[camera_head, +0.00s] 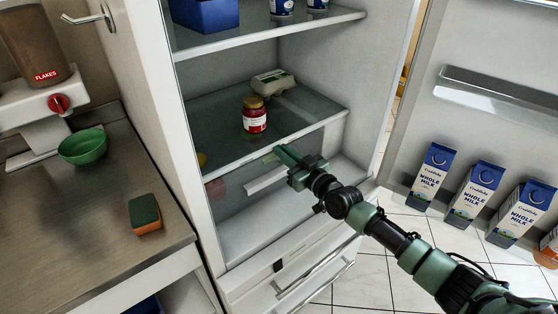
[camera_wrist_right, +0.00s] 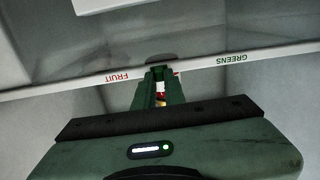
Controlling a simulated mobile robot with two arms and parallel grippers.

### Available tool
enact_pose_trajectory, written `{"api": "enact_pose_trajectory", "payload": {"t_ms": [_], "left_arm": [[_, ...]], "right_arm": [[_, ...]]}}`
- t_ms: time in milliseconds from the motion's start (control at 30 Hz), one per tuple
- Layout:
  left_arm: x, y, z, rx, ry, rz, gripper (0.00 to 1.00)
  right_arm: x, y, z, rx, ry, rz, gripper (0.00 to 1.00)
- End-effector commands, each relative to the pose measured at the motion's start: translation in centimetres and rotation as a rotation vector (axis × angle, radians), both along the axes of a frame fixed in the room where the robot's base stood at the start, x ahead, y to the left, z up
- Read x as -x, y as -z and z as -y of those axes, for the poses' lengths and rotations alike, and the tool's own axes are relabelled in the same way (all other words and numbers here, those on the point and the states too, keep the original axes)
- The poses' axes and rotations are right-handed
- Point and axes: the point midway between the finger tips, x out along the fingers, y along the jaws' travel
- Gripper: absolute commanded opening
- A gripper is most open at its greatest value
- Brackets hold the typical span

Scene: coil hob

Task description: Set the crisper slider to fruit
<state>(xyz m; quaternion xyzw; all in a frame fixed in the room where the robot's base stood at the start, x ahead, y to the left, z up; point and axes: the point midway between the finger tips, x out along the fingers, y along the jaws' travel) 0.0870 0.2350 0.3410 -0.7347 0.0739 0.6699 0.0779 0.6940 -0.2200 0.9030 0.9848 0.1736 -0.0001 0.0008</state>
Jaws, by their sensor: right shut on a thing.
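The crisper's white label strip (camera_wrist_right: 205,66) crosses the right wrist view, with a red FRUIT label (camera_wrist_right: 124,76) at left and a green GREENS label (camera_wrist_right: 232,58) at right. My right gripper (camera_wrist_right: 160,74) is shut at this strip between the two words, a little nearer FRUIT. What it grips appears to be the slider, mostly hidden by the fingers. In the head view my right gripper (camera_head: 277,154) is at the front edge of the lower glass shelf (camera_head: 218,120), inside the open fridge. My left gripper is not in view.
A red jar (camera_head: 254,119) and an egg carton (camera_head: 272,82) stand on the shelf above my right gripper. Milk cartons (camera_head: 476,190) line the open door at right. The counter at left holds a green bowl (camera_head: 82,148) and a sponge (camera_head: 145,214).

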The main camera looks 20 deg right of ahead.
Motion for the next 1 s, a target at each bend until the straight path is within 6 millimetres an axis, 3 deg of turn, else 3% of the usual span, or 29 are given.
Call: {"api": "enact_pose_trajectory", "payload": {"t_ms": [33,100,433,500,533,867,1000], "left_arm": [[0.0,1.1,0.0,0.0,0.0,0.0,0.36],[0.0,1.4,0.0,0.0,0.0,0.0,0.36],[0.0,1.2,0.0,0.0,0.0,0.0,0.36],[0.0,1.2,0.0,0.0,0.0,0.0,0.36],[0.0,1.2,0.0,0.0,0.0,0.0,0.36],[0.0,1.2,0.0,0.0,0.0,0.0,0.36],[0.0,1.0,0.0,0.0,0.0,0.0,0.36]], "right_arm": [[-0.2,0.5,0.6,0.003,0.002,0.003,0.0],[-0.4,0.3,1.0,0.002,0.002,0.002,0.0],[-0.4,-0.1,1.4,0.0,0.004,0.0,0.0],[-0.5,-0.1,1.4,0.0,0.005,0.0,0.27],[-0.4,-0.1,1.4,0.0,0.004,0.0,0.33],[-0.3,0.0,1.2,-0.001,0.002,0.0,0.33],[0.9,0.1,1.7,0.0,0.002,-0.002,0.33]]}}
